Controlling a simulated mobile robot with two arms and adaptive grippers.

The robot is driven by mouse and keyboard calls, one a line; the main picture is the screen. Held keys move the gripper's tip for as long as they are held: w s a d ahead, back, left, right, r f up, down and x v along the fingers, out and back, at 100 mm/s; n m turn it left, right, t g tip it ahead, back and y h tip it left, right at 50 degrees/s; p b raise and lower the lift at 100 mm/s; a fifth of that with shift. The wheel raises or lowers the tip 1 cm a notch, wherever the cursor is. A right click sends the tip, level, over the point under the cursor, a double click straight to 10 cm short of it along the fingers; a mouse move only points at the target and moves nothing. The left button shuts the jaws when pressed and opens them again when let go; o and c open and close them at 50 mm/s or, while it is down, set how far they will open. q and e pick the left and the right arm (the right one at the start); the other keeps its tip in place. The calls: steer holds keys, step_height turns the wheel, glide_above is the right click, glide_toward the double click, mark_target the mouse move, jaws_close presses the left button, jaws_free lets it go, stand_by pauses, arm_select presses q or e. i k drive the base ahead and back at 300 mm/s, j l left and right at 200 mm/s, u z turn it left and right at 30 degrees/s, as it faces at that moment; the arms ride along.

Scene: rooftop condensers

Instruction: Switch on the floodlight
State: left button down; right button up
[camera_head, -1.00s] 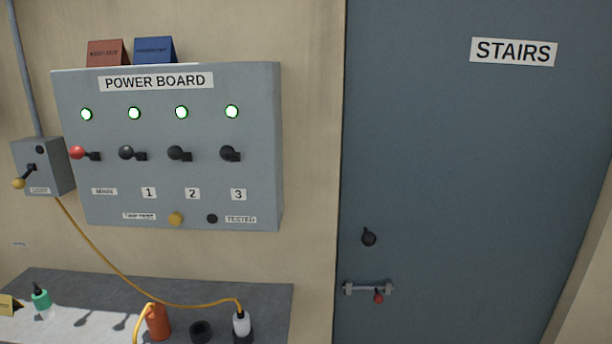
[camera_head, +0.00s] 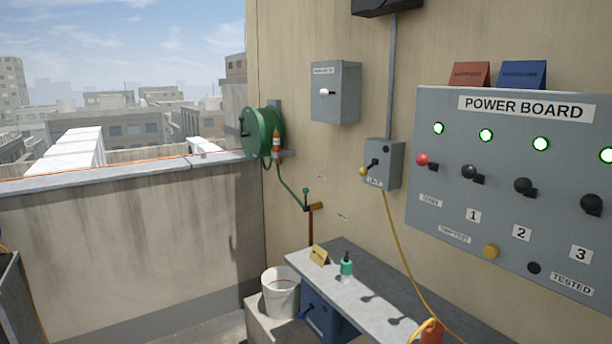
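A grey switch box (camera_head: 383,163) is on the wall left of the power board, with a small label that I cannot read surely. Its lever has a yellow knob (camera_head: 363,171) that points down to the left. A grey conduit (camera_head: 390,80) runs up from the box to a dark fixture (camera_head: 386,5), cut off by the top edge; it may be the floodlight, and I cannot tell whether it is lit. A yellow cable (camera_head: 401,245) hangs from the box. Neither gripper is in view.
The power board (camera_head: 450,200) has green lamps lit above its levers. A bench (camera_head: 375,292) below holds a green-topped bottle (camera_head: 346,267). A white bucket (camera_head: 281,295), green hose reel (camera_head: 262,133) and another grey box (camera_head: 336,92) are left. A parapet (camera_head: 130,225) bounds the roof.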

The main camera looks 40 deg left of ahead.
mark_target(363, 171)
steer(key=u, duration=0.9)
steer(key=i+j, duration=0.3)
steer(key=i, duration=0.15)
steer(key=i+j, duration=0.3)
steer(key=i, duration=0.15)
steer(key=i+j+u, duration=0.1)
steer(key=i+j, duration=0.2)
steer(key=i, duration=0.15)
steer(key=i+j, duration=0.25)
steer(key=i, duration=0.2)
steer(key=k+j+z, duration=0.15)
steer(key=j+z, duration=0.2)
steer(key=i+l+u, duration=0.2)
steer(key=u, duration=0.15)
